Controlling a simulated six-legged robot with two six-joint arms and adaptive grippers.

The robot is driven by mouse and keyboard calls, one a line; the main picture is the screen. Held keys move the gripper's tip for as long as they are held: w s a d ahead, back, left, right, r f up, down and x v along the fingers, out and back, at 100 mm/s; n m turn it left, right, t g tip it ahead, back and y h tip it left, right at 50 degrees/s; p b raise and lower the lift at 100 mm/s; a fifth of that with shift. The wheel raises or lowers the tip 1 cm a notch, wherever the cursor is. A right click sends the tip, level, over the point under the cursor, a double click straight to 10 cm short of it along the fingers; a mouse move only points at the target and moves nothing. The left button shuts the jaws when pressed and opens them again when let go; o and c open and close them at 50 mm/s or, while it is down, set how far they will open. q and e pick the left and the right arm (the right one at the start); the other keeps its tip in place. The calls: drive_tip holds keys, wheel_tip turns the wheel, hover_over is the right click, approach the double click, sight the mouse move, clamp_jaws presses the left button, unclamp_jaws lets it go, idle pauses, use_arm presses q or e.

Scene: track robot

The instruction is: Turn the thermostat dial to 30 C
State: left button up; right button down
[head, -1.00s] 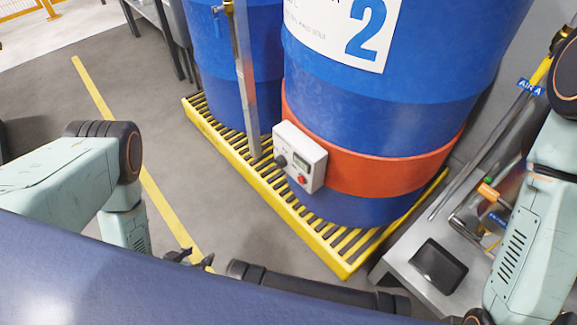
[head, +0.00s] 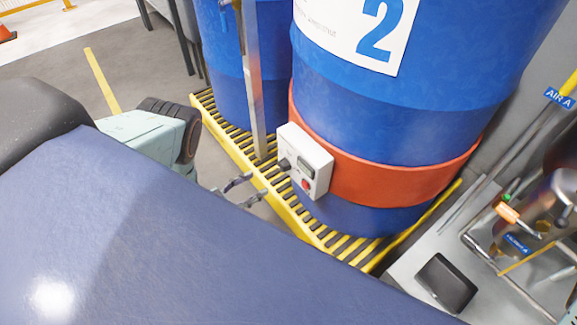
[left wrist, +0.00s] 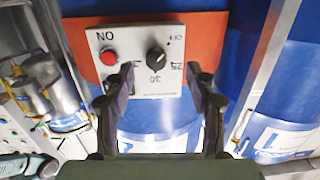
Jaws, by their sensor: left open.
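The thermostat is a white box (head: 318,168) on the orange band around the blue drum marked 2. In the left wrist view the panel appears upside down, with the dial (left wrist: 156,60) between the red button (left wrist: 107,58) and the OFF mark. Numbers including 30 and 25 show around it; the dial's exact setting is too small to tell. My left gripper (head: 256,187) is open, its fingers (left wrist: 161,72) facing the dial, apart from it. My right gripper is out of view.
The orange band (head: 400,182) wraps the blue drum (head: 390,120). A metal post (head: 253,90) stands left of the box. Drums stand on a yellow slatted pallet (head: 232,140).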

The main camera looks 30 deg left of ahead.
sight(280, 166)
use_arm(q)
drive_tip(key=shift+t+h, duration=0.4)
drive_tip(key=shift+h, duration=0.1)
drive_tip(key=w+d, duration=0.1)
drive_tip(key=w, duration=0.1)
drive_tip(key=w+d+r+b, duration=0.1)
drive_tip(key=w, duration=0.1)
drive_tip(key=w+d+b, duration=0.1)
drive_tip(key=w, duration=0.1)
drive_tip(key=shift+r, duration=0.35)
drive_tip(key=shift+w+d, duration=0.25)
drive_tip(key=shift+w, duration=0.4)
drive_tip(key=shift+r, duration=0.1)
drive_tip(key=shift+c, duration=0.2)
drive_tip(key=c, duration=1.1)
